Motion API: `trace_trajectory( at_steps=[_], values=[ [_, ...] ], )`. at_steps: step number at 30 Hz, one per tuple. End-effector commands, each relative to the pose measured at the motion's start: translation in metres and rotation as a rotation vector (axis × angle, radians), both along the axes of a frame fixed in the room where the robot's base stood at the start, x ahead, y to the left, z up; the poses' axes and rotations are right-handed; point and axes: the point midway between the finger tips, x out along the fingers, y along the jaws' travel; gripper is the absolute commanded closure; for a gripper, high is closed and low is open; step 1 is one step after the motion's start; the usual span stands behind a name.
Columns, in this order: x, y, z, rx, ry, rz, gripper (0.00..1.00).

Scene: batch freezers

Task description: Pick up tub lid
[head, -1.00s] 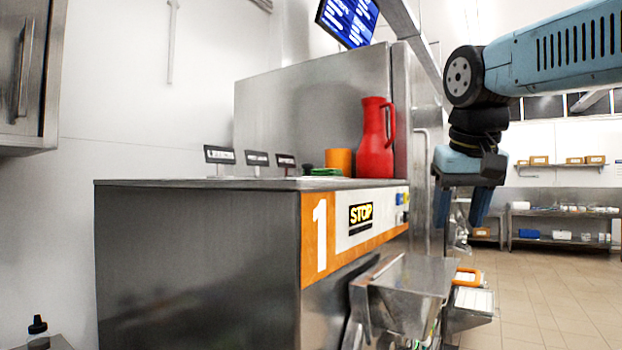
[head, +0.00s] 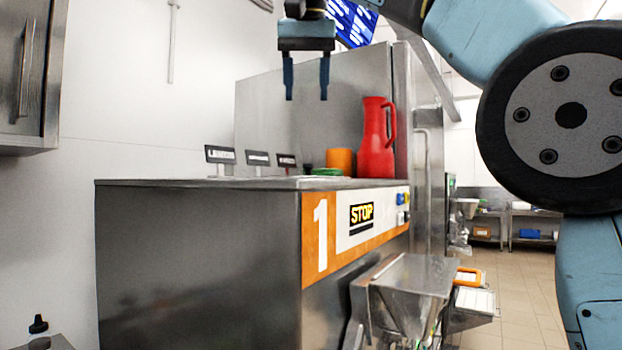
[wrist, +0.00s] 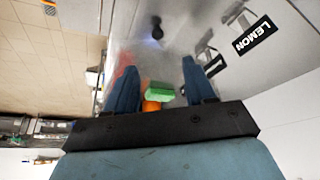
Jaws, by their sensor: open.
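A low green item (head: 327,171), which looks like the tub lid, lies on the steel machine top beside an orange tub (head: 340,161). In the wrist view the green item (wrist: 161,99) shows between my fingers, with part of the orange tub (wrist: 151,106) next to it. My gripper (head: 307,97) is open and empty, fingers pointing down, well above the machine top. It also shows in the wrist view (wrist: 162,80). The item's far edge is hard to make out in the head view.
A red jug (head: 374,145) stands right of the tub. Small flavour signs (head: 220,155) stand left; a LEMON sign (wrist: 255,36) shows in the wrist view. A dark knob-like thing (wrist: 157,31) is on the steel. A steel hopper (head: 405,285) juts out in front.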

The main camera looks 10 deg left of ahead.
Motion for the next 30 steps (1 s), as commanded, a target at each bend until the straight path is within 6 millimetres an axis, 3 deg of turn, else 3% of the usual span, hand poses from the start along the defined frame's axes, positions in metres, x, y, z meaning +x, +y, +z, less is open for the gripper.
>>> trace_trajectory(
  at_steps=[8,18,30],
  values=[
    [0.008,0.002,-0.021,-0.001,0.002,0.0,0.46],
    [0.028,0.006,-0.065,-0.001,0.002,0.0,0.46],
    [0.038,0.005,-0.092,0.0,0.002,-0.001,0.46]
  ],
)
